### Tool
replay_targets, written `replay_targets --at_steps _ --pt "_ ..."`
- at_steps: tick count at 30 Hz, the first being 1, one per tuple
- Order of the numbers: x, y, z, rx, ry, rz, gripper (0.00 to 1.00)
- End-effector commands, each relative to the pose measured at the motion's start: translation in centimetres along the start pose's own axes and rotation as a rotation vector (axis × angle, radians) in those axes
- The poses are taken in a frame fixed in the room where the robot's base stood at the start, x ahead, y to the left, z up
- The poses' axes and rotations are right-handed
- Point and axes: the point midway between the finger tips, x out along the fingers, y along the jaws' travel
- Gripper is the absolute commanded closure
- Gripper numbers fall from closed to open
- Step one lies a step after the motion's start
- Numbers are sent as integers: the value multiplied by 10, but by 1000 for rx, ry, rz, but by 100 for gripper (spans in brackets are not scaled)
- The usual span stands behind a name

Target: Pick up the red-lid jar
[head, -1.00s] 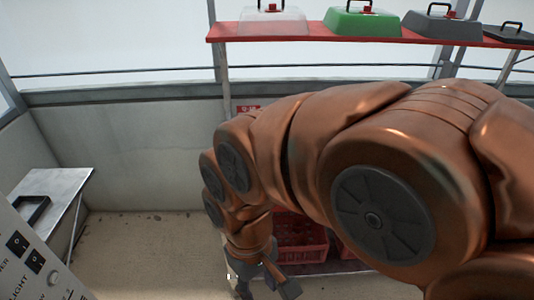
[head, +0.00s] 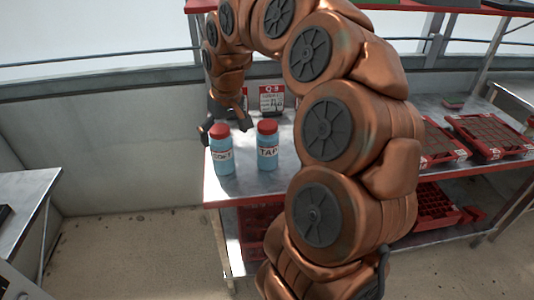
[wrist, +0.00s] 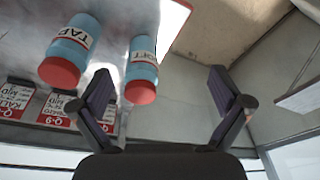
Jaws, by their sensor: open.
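Two blue jars with red lids stand upright on the metal bench. The one labelled SOFT (head: 222,158) is at the left, near the bench's left edge. The one labelled TAP (head: 267,152) is just right of it. My gripper (head: 226,122) is open and empty, at the SOFT jar's lid in the head view. In the wrist view, seen upside down, the SOFT jar (wrist: 142,72) shows between the spread fingers of my gripper (wrist: 162,90), nearer the left finger. The TAP jar (wrist: 72,48) lies outside that finger. I cannot tell whether a finger touches a jar.
The metal bench (head: 240,187) has red trays (head: 487,136) on its right and red crates (head: 437,205) on the shelf below. Label cards (head: 272,98) stand behind the jars. A red shelf (head: 405,6) is above. Another metal table (head: 27,195) stands left, with open floor between.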

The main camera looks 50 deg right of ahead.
Motion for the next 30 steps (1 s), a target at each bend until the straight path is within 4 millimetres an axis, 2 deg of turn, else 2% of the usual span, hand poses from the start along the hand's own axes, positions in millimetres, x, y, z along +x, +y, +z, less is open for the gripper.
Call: replay_targets --at_steps 1,6,9,12,17,30 --pt "14 27 -13 44 17 7 0" --pt "33 105 -36 163 60 46 0" --pt "41 141 -41 217 75 67 0" --pt "46 163 -41 249 80 82 0" --pt "52 176 -42 267 85 92 0" --pt "88 178 -44 266 83 90 0"
